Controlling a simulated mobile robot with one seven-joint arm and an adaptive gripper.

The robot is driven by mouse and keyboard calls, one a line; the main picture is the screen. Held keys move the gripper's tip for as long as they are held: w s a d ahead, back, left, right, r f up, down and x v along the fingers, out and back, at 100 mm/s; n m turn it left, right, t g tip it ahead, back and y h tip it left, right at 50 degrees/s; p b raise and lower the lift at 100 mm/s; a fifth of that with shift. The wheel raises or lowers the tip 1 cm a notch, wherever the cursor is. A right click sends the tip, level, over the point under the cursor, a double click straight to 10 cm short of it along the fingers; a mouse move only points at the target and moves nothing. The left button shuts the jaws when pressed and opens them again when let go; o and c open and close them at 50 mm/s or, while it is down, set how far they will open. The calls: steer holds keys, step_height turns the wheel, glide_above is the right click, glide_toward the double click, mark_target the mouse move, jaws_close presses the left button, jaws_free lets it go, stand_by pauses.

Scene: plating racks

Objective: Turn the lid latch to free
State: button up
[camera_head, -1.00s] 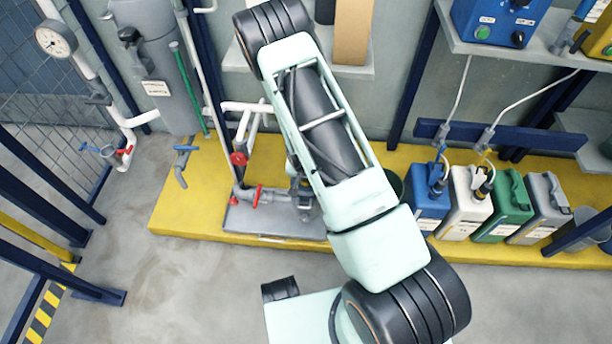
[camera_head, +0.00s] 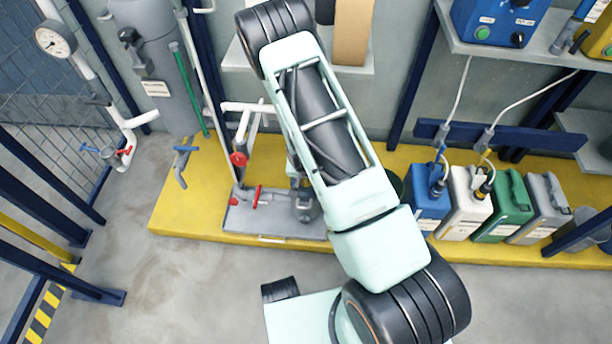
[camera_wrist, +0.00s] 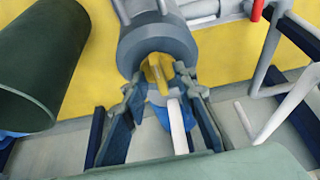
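In the wrist view a grey round housing (camera_wrist: 158,38) fills the top middle. A small yellow part (camera_wrist: 156,74), which looks like the latch, sticks out of the opening in its near end. My gripper (camera_wrist: 159,78) points at this end, with one dark finger on each side of the yellow part. The fingers stand apart; I cannot tell whether either touches it. A white bar (camera_wrist: 178,126) and a blue piece (camera_wrist: 160,112) show between the fingers. In the head view my arm hides the gripper and the latch; part of a grey pump body (camera_head: 306,207) shows beside the arm.
A dark green cylinder (camera_wrist: 42,62) stands close on the left in the wrist view. White pipes (camera_wrist: 272,62) are on the right. In the head view, red-handled valves (camera_head: 239,159) stand left of my arm, and blue (camera_head: 431,205), white and green canisters stand right.

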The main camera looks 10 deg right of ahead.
steer(key=v, duration=1.2)
steer(key=shift+w, duration=0.1)
